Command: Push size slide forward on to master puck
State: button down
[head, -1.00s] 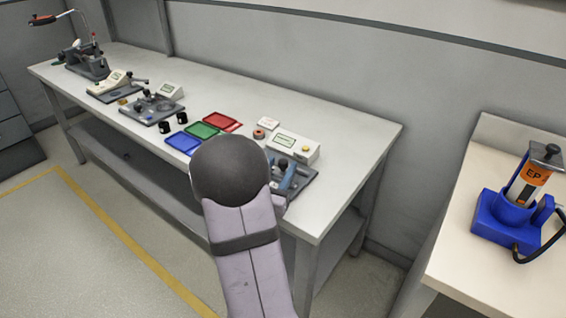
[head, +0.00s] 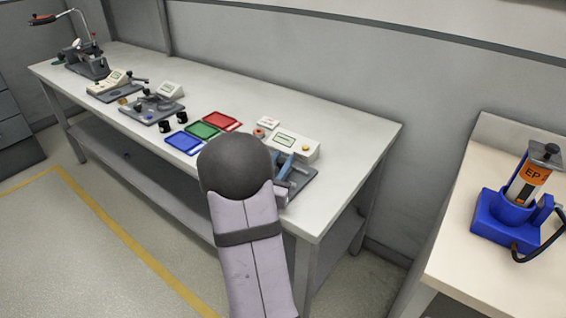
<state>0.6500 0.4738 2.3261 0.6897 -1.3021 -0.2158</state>
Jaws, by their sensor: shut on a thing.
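The gauge station stands at the right end of the bench. It has a dark base plate (head: 303,183), a white display box (head: 291,142) with a green screen and yellow button, and a blue part (head: 284,165) near the plate's middle. My arm covers the left and front of this station. My gripper is hidden behind my arm's dark round joint. I cannot make out the size slide or the master puck separately, nor whether they touch. A small ring-like piece (head: 259,133) with a reddish top lies left of the display box.
Blue (head: 184,143), green (head: 203,130) and red (head: 222,121) trays lie left of the station. Other fixtures stand farther left, with two small black pieces (head: 174,123) nearby. The bench's right end (head: 345,155) is clear. A blue device (head: 515,218) stands on a separate table.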

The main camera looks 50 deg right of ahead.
jog(key=shift+w, duration=1)
jog(key=c, duration=1.5)
grip_release()
jog(key=shift+s, duration=0.1)
jog(key=shift+a, duration=0.1)
jog(key=shift+v, duration=3.65)
